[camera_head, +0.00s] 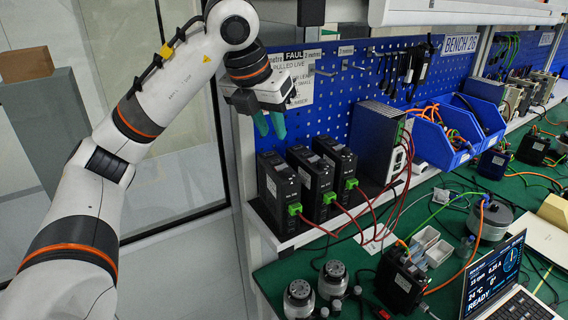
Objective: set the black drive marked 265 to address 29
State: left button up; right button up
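Several black box-shaped units are in view, and I cannot read the number 265 on any of them. Three slim black drives stand in a row on a shelf: a left one (269,185), a middle one (306,178) and a right one (334,158). Each has a green connector with red wires at its lower right. A squat black unit (399,284) with wires sits on the green bench. My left gripper (270,124) hangs above and behind the left drive, near the pegboard's left end. Its two teal fingers point down, apart and empty. My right gripper is not in view.
A grey power unit (373,143) stands right of the drives, beside blue bins (440,146). Red wires cross the shelf front. Metal cylinders (333,280), white trays (424,238), a round motor (489,219) and a laptop (494,273) showing READY occupy the bench.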

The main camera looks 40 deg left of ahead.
aim_at(287, 170)
pick_arm(q)
jog(key=p+x, duration=0.2)
jog(key=x, duration=1)
jog(key=shift+a, duration=0.15)
grip_shut()
